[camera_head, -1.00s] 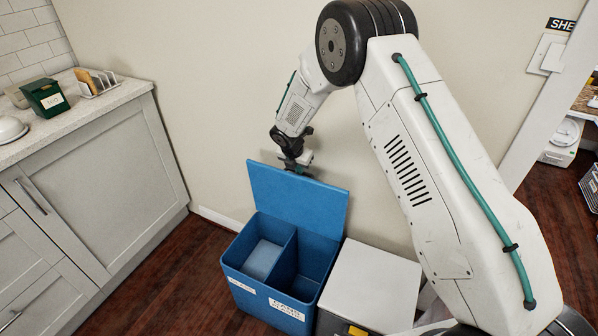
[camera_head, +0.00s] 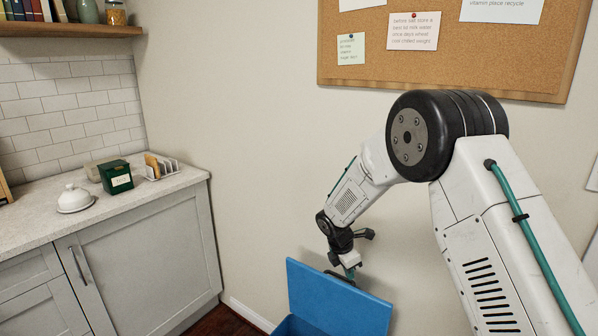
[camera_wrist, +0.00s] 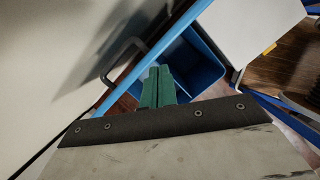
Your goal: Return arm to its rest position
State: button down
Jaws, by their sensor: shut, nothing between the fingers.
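My arm reaches in from the right in the head view, bent at its elbow. My gripper (camera_head: 352,271) points down just above the raised blue lid (camera_head: 338,305) of the bin. In the wrist view my gripper's green fingers (camera_wrist: 157,85) are together with nothing between them. The open blue bin (camera_wrist: 192,62) lies below and beyond them. In the head view only the lid and a little of the bin's rim show.
A counter (camera_head: 140,198) with a green box (camera_head: 116,177), a toast rack (camera_head: 162,168) and a white dish (camera_head: 74,199) stands at the left. A shelf (camera_head: 70,30) and a corkboard (camera_head: 440,60) are on the walls. A white-lidded bin (camera_wrist: 250,25) stands beside the blue one.

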jog(key=s+d+r+m+y, duration=0.1)
jog(key=s+d+r+m, duration=0.2)
jog(key=s+r+m, duration=0.4)
jog(key=s+d+r+m+y, duration=0.1)
jog(key=s+d+r+m, duration=0.3)
jog(key=s, duration=1.8)
jog(key=s+d+r+m+y, duration=0.1)
jog(key=s+d+r+m, duration=0.3)
jog(key=s+r+m, duration=0.7)
jog(key=shift+s+r, duration=2.2)
jog(key=shift+r, duration=1.15)
